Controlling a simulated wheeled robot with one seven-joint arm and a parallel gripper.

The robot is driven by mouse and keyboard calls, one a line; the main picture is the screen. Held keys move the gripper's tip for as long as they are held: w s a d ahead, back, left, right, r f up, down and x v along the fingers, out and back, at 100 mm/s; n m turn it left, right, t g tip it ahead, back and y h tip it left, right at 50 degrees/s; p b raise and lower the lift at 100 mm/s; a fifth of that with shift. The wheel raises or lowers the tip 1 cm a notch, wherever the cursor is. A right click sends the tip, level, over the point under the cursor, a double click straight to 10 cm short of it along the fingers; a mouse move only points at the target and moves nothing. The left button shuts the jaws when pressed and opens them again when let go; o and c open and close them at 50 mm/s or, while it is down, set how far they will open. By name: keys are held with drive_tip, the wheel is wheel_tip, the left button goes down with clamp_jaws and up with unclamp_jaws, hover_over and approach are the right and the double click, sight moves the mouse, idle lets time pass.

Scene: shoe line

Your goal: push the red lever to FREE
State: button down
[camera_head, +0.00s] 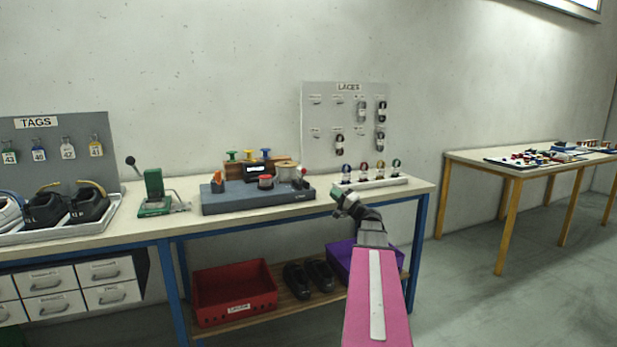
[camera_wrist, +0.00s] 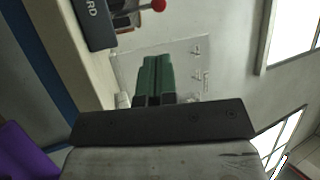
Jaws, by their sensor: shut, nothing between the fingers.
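The red lever (camera_head: 303,172) is a thin stem with a red ball knob at the right end of a grey-blue block on the table. Its red ball also shows at the top edge of the wrist view (camera_wrist: 158,5). My gripper (camera_head: 338,192) is at the front edge of the table, right of the lever and apart from it. Its green fingers show together in the wrist view (camera_wrist: 157,72), shut and empty. I cannot make out a FREE marking in either view.
The grey-blue block (camera_head: 255,203) also carries orange and red parts and a spool. A rack of lace spools (camera_head: 385,182) stands right of it, before the LACES board (camera_head: 318,112). A green press (camera_head: 154,187) stands left. A red bin (camera_head: 230,293) sits below.

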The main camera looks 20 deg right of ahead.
drive_tip(key=x, duration=1.4)
drive_tip(key=shift+w+r, duration=0.1)
idle(0.4)
drive_tip(key=w+r+m+g+h, duration=0.1)
drive_tip(key=w+g, duration=0.1)
drive_tip(key=w+r+m+g+h, duration=0.1)
drive_tip(key=g+h, duration=0.1)
drive_tip(key=shift+w+r+m, duration=0.3)
drive_tip(key=shift+w+r, duration=0.05)
drive_tip(key=w+g, duration=0.1)
drive_tip(key=w+m+g+h, duration=0.1)
drive_tip(key=w+g, duration=0.1)
drive_tip(key=shift+r, duration=0.35)
drive_tip(key=shift+w+a+m+g+h, duration=0.1)
drive_tip(key=shift+w+m+g+h, duration=0.3)
drive_tip(key=shift+w+g, duration=0.45)
drive_tip(key=shift+w+f, duration=0.2)
drive_tip(key=shift+w, duration=0.15)
